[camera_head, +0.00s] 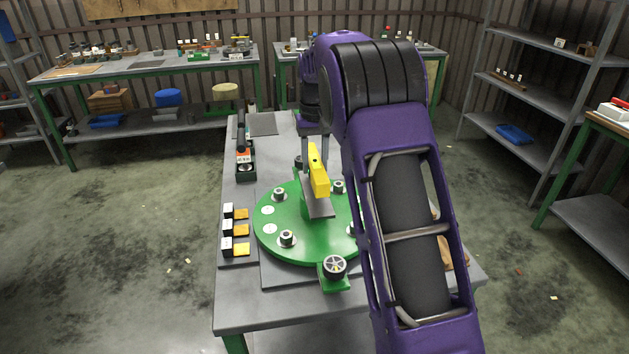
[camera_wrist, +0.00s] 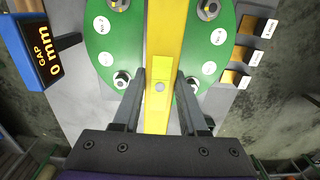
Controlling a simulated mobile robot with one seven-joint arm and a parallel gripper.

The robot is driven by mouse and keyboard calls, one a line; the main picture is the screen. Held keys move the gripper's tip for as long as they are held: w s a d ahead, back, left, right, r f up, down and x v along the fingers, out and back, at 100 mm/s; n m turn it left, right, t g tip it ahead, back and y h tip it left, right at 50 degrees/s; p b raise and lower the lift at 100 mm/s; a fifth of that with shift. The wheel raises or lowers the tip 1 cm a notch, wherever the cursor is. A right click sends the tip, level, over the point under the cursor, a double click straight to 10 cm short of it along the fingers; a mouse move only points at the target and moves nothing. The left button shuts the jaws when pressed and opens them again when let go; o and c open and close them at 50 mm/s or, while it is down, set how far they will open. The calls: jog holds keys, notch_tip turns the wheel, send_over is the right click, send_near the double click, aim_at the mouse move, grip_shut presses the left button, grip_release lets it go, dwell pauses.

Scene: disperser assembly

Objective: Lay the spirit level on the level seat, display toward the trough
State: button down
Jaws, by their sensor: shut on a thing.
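The yellow spirit level (camera_head: 319,172) is in my gripper (camera_head: 316,150), above the middle of the round green plate (camera_head: 285,215). In the wrist view the level (camera_wrist: 165,40) runs lengthwise between the two fingers of my gripper (camera_wrist: 160,76), which are shut on it. A grey flat piece (camera_head: 317,208), apparently the level seat, lies under the level. I cannot tell whether the two touch. I cannot tell which part is the trough.
Several nuts on studs stand around the plate, with a handwheel (camera_head: 334,266) at its front. A blue "GAP 0 mm" display (camera_wrist: 42,55) shows in the wrist view. My arm hides the table's right side.

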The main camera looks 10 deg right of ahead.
aim_at(315, 161)
jog(key=shift+f, duration=2.4)
jog(key=shift+f, duration=0.1)
jog(key=shift+c, duration=2.2)
grip_release()
notch_tip(315, 161, up, 12)
jog(key=shift+r+p, duration=0.1)
jog(key=shift+p, duration=0.35)
